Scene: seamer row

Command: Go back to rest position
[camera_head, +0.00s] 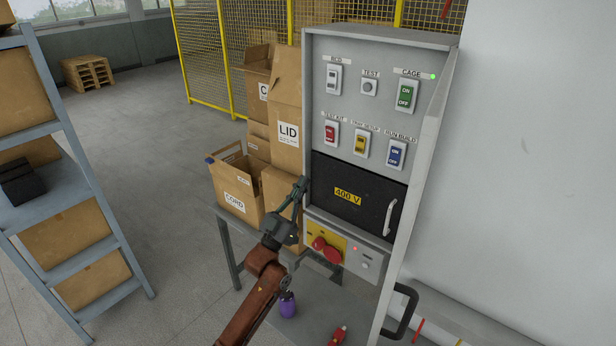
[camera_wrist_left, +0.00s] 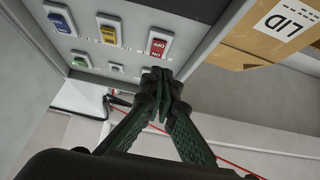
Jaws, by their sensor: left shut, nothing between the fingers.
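My left gripper (camera_head: 301,186) comes in from the left on a rust-brown arm. Its dark green fingers are shut and empty, in front of the left edge of the grey control cabinet (camera_head: 432,130). In the left wrist view the fingertips (camera_wrist_left: 158,78) are together close by the red switch (camera_wrist_left: 157,44); I cannot tell whether they touch the panel. The yellow switch (camera_wrist_left: 108,33) and blue switch (camera_wrist_left: 60,19) show beside it. My right gripper is not in view.
Cardboard boxes marked LID (camera_head: 288,132) and CORD (camera_head: 235,196) stand left of the cabinet. A blue-grey shelf (camera_head: 105,225) stands at left. The floor between is clear.

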